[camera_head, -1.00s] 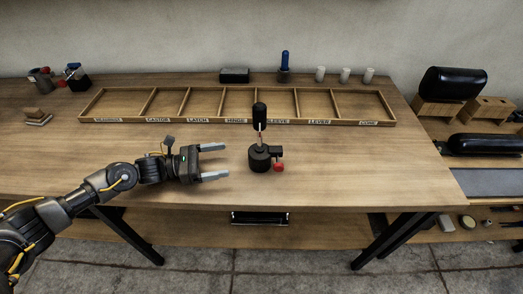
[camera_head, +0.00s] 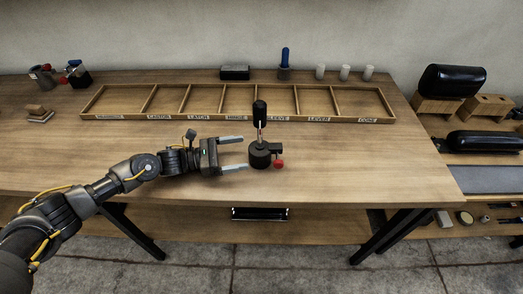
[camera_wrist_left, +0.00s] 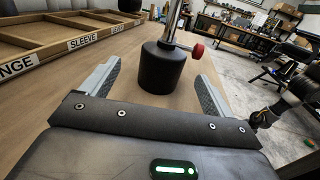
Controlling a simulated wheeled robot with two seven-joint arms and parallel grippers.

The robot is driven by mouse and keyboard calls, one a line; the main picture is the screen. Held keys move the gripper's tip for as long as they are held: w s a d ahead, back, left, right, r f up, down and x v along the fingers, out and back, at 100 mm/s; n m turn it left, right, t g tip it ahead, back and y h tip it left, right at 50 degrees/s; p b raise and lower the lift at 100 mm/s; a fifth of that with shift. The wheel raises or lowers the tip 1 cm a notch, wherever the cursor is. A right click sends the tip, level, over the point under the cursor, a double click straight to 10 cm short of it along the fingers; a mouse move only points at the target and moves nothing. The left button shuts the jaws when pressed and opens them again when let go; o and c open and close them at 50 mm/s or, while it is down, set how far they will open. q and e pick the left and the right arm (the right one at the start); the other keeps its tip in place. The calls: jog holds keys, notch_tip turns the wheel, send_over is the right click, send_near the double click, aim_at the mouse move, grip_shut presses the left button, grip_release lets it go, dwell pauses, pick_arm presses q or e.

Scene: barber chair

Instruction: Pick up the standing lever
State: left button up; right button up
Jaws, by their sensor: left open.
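The standing lever (camera_head: 260,122) is upright on the table, with a black grip on top, a thin metal shaft and a black round base with a red knob at its right. My left gripper (camera_head: 238,152) is open, just left of the lever's base, its fingers pointing right at it. In the left wrist view the black base (camera_wrist_left: 166,68) stands between and beyond the two open fingers, and the shaft rises out of the top of the picture. I see no contact with the fingers.
A shallow wooden tray (camera_head: 238,119) with several labelled compartments lies behind the lever. A black box (camera_head: 235,73), a blue-handled tool (camera_head: 285,62) and white cups (camera_head: 345,73) stand at the back. The table right of the lever is clear.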

aim_at(253, 151)
pick_arm(q)
jog(key=x, duration=0.1)
jog(key=p+x, duration=0.2)
jog(key=x, duration=0.1)
jog(key=shift+s+r, duration=0.25)
jog(key=shift+r, duration=0.1)
jog(key=shift+w+d+f+p, duration=0.15)
jog(key=shift+d+p, duration=0.15)
jog(key=shift+d, duration=0.3)
jog(key=c, duration=1.5)
jog(key=shift+c, duration=0.3)
